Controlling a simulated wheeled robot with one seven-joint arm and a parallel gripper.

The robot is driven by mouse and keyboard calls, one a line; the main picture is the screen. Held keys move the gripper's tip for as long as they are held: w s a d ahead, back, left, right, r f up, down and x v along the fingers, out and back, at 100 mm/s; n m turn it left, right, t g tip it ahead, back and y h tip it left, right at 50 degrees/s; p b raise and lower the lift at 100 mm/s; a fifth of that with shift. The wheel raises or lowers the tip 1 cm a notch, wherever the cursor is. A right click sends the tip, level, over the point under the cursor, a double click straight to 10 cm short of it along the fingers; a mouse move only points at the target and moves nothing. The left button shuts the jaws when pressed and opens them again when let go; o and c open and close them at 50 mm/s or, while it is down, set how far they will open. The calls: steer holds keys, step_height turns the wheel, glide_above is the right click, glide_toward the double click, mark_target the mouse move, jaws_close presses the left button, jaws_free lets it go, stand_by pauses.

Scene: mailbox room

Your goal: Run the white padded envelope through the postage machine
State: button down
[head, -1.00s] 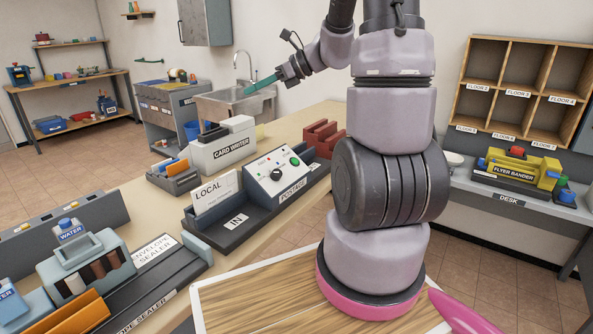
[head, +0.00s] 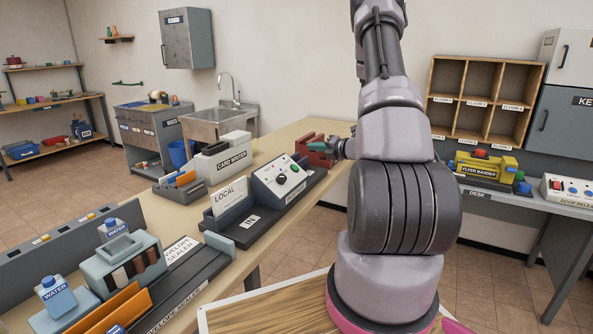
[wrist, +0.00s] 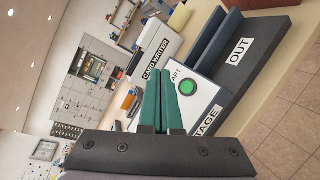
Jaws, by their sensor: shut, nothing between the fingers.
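The postage machine (head: 281,180) stands on the counter, with a pale face, a dark knob and small buttons. In the wrist view its face (wrist: 207,99) shows a lit green button and a tray end marked OUT. A white flat piece labelled LOCAL (head: 229,194) stands upright at the IN side; it may be the padded envelope, but I cannot tell for sure. My gripper (head: 320,146) is shut and empty beyond the machine's far end. In the wrist view my green fingers (wrist: 166,80) are together, in front of the machine's face. No envelope shows on the OUT tray (wrist: 265,50).
The envelope sealer (head: 175,290) with water bottles is at front left. A card writer (head: 222,160) stands behind the postage machine. A red rack (head: 313,158) is at the counter's far end, close to my gripper. The desk (head: 485,190) is at right.

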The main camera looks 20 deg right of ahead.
mark_target(295, 168)
steer(key=shift+w+a+f, duration=0.5)
steer(key=shift+w+f, duration=0.15)
steer(key=shift+f, duration=0.55)
steer(key=shift+w+a+f, duration=0.55)
steer(key=shift+w+f, duration=0.15)
steer(key=shift+f, duration=0.5)
steer(key=shift+w+a+f, duration=0.5)
steer(key=shift+w+f, duration=0.15)
steer(key=shift+f, duration=0.55)
steer(key=shift+w+a+f, duration=0.15)
steer(key=shift+f, duration=0.2)
